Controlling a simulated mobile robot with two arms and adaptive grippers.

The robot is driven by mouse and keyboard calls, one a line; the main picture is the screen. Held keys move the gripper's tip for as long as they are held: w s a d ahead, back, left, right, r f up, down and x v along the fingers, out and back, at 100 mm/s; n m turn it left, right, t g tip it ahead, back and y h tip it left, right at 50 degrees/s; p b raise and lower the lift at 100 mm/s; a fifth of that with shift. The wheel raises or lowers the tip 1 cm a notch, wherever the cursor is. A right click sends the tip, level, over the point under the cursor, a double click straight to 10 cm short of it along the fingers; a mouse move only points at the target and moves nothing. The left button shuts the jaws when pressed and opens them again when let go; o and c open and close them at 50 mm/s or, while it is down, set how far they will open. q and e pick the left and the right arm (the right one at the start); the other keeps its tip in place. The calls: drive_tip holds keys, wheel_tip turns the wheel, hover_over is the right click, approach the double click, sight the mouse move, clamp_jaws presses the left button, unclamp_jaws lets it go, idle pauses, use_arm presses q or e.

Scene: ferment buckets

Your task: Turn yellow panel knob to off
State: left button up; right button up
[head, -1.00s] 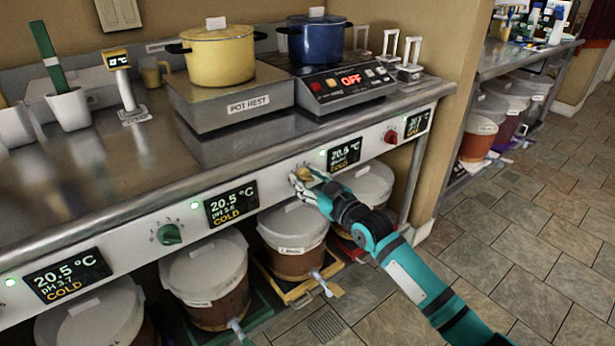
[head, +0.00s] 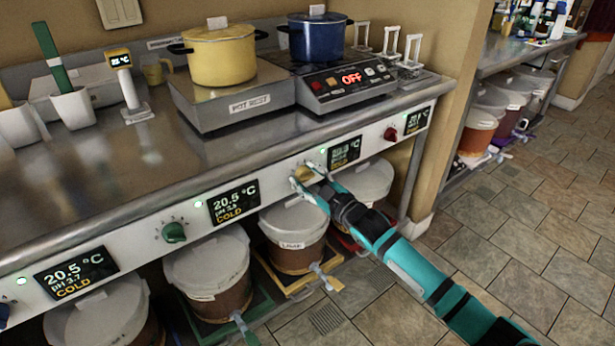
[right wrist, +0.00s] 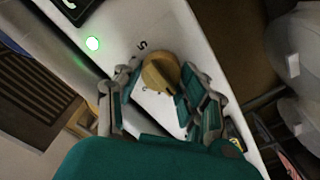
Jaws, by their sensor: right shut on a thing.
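The yellow panel knob (head: 304,173) is on the white panel strip under the counter edge, between two dark displays. In the right wrist view the yellow knob (right wrist: 160,72) shows as a round yellow dial with a darker grip bar, with a few scale marks beside it. My right gripper (head: 307,178) is at the knob, with its fingers on either side and shut on it; it also shows in the right wrist view (right wrist: 150,88). The knob's exact pointer setting is hard to read. My left gripper is not in view.
A green knob (head: 174,232) and a red knob (head: 391,133) sit on the same panel (head: 135,243). Lidded buckets (head: 296,236) stand below. A yellow pot (head: 221,57) and a blue pot (head: 317,40) stand on the counter. Tiled floor at right is clear.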

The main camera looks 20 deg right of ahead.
drive_tip(key=o, duration=1.1)
drive_tip(key=shift+o, duration=0.2)
drive_tip(key=shift+s, duration=0.1)
drive_tip(key=v, duration=1.1)
drive_tip(key=shift+s+d, duration=0.15)
drive_tip(key=shift+s, duration=0.25)
